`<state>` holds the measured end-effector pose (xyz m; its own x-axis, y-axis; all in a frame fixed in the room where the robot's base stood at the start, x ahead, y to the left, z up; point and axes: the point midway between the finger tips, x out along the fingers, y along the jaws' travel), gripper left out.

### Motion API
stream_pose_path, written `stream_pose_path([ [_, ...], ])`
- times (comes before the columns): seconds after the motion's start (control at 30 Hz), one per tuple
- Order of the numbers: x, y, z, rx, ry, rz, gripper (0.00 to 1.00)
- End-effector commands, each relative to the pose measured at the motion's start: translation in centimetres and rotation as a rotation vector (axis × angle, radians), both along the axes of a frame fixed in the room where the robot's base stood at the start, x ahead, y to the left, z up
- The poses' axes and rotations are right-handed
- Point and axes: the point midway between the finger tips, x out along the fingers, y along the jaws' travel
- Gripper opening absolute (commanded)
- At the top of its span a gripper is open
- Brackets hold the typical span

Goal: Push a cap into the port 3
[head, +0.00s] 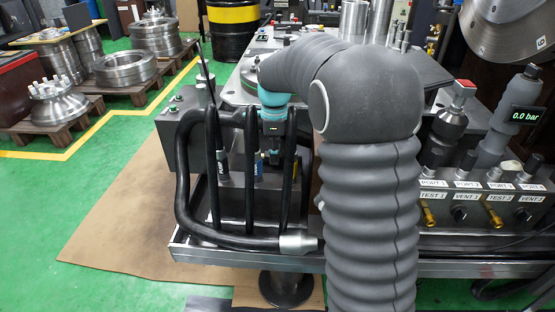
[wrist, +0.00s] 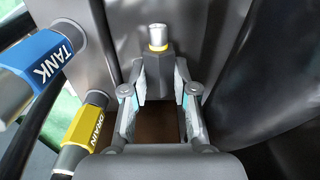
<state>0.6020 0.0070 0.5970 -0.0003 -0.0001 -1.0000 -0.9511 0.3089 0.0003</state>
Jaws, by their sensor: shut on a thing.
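My gripper (wrist: 160,82) is shut in the wrist view on a dark grey piece (wrist: 158,68) with a silver end and a brass-yellow band. This looks like the cap. In the head view my gripper (head: 272,138) is behind the black hoses, at the left part of the fixture, and its fingertips are hard to make out. The port row (head: 470,185) is on the grey block at the right, with several labels reading PORT. The label at the far right looks like PORT 3 (head: 530,187), but the print is small.
A blue TANK fitting (wrist: 42,68) and a yellow DRAIN fitting (wrist: 86,126) are left of my gripper. Looped black hoses (head: 250,180) stand in front of it. A gauge reads 0.0 bar (head: 525,115). My arm hides the middle of the bench.

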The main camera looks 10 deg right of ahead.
Motion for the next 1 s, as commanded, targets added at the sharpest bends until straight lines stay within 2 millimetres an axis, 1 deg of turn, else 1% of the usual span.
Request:
stream_pose_path([
  [0.03,0.0,0.0,0.5,0.000,0.000,0.000,0.00],
  [0.7,0.0,0.0,3.3,0.000,-0.001,0.000,0.00],
  [1.0,0.0,0.0,4.2,0.000,0.000,0.000,0.00],
])
